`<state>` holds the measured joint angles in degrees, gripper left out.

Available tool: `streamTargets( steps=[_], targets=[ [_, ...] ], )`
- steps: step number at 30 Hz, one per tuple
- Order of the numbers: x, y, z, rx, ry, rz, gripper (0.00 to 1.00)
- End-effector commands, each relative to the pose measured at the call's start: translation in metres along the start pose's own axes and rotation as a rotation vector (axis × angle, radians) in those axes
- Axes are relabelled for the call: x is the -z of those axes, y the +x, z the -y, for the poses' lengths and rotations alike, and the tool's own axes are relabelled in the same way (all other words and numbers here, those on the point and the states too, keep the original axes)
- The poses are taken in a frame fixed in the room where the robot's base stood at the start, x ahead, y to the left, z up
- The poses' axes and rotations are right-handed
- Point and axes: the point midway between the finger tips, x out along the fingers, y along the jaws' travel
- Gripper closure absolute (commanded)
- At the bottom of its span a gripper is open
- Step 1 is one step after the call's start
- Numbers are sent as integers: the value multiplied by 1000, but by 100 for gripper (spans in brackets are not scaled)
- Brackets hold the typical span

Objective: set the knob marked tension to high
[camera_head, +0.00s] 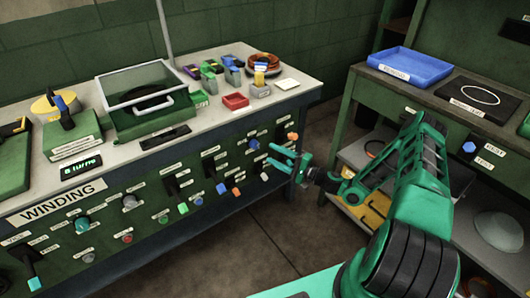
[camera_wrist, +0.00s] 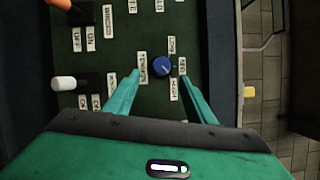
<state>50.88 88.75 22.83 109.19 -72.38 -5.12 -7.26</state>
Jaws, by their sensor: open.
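The tension knob (camera_wrist: 162,67) is round and blue in the wrist view, with a small pale mark on its face. The tension label (camera_wrist: 143,68) is left of it. The low label (camera_wrist: 171,45), med label (camera_wrist: 182,66) and high label (camera_wrist: 173,89) run down its right side. Which label the knob points at is too small to tell. My gripper (camera_wrist: 160,73) is open, with one finger on each side of the knob and gaps between. In the head view, my gripper (camera_head: 271,155) is in front of the green panel's right part.
A black switch with a white tip (camera_wrist: 65,83) is left of the knob in the wrist view. The green winding panel (camera_head: 150,185) carries several other knobs and switches. A second bench with a blue tray (camera_head: 410,78) stands right, with open floor between.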

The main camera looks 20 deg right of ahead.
Motion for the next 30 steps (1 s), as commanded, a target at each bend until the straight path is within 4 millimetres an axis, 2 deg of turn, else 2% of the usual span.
streamTargets(
  steps=[3,9,30],
  targets=[
    [1,-17,-1,-2,0,-2,50],
    [0,-30,-1,-1,1,0,50],
    [0,-31,-1,-1,0,0,50]
  ],
)
